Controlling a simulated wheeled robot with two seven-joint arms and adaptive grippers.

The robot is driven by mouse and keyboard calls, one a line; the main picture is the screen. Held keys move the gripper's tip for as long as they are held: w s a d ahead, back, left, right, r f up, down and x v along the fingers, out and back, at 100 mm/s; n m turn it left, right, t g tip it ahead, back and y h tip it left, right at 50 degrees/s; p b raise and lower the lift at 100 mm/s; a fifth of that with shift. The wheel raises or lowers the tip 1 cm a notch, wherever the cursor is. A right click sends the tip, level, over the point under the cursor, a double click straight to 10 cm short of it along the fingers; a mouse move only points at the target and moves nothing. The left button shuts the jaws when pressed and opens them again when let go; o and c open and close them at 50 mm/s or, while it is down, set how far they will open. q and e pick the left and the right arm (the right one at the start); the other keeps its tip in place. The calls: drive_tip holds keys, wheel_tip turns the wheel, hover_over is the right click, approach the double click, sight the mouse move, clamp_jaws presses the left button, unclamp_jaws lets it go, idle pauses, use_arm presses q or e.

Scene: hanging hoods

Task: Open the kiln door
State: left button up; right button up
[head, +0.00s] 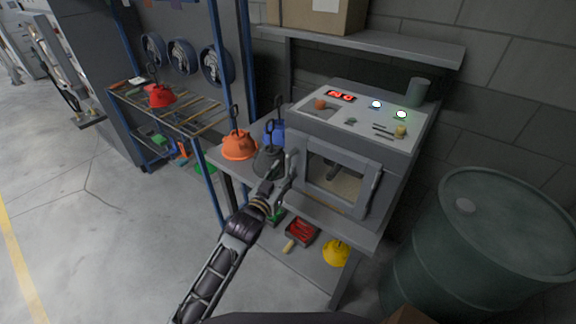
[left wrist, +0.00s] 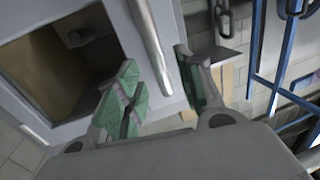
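The kiln (head: 345,125) is a grey box on a metal bench, with a sloped control panel on top. Its front door (head: 362,203) has a grey frame around a window and looks shut. A bar handle (left wrist: 150,45) runs along the door beside the window in the left wrist view. My left gripper (head: 283,187) is at the left edge of the door. In the left wrist view its green-padded fingers (left wrist: 163,88) are open, one on each side of the handle's lower end, with gaps showing. My right gripper is not in view.
Orange (head: 238,146) and dark grey (head: 268,161) hanging hoods stand on the bench left of the kiln. A blue-posted rack (head: 215,165) stands further left. A large green drum (head: 480,245) stands close on the right. The floor at left is clear.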

sight(287, 168)
use_arm(q)
drive_tip(key=shift+x, duration=1.9)
drive_tip(key=shift+c, duration=0.4)
clamp_jaws()
